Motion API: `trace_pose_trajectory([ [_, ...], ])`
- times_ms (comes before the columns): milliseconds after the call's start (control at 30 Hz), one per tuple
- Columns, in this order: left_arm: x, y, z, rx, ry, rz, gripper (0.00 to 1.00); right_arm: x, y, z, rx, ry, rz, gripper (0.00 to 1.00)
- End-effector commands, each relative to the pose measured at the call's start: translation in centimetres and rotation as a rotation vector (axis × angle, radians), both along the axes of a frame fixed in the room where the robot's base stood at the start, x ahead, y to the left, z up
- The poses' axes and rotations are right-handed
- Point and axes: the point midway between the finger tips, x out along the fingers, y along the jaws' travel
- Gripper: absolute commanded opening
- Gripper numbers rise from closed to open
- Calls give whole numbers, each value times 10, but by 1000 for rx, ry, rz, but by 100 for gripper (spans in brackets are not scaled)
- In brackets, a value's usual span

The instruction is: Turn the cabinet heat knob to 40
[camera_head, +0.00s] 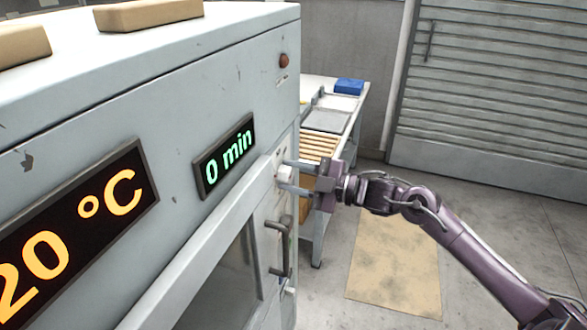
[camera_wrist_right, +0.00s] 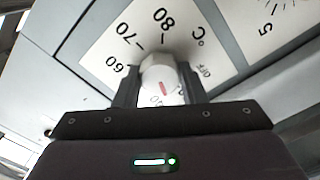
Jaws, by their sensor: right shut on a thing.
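The grey cabinet (camera_head: 240,80) fills the left of the head view. Its large orange display (camera_head: 75,230) reads 20 °C. My right gripper (camera_wrist_right: 158,90) is shut on the knob, one finger on each side. In the head view my right gripper (camera_head: 297,174) reaches the cabinet front from the right. My left gripper is not in view.
A green timer display (camera_head: 226,156) reads 0 min. A second dial plate (camera_wrist_right: 270,25) is beside the heat dial. The door handle (camera_head: 279,248) is below the gripper. A table (camera_head: 345,88) with a blue box (camera_head: 349,86) stands behind. Open floor lies to the right.

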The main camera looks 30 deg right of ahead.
Motion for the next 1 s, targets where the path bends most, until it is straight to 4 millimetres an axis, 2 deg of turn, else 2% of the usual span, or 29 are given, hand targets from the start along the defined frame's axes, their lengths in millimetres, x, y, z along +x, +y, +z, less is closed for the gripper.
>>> trace_pose_trajectory([
  [100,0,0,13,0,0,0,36,0,0,3,75,67,0,14],
  [400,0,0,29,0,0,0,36,0,0,2,217,195,0,14],
  [1000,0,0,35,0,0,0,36,0,0,-1,290,261,0,14],
])
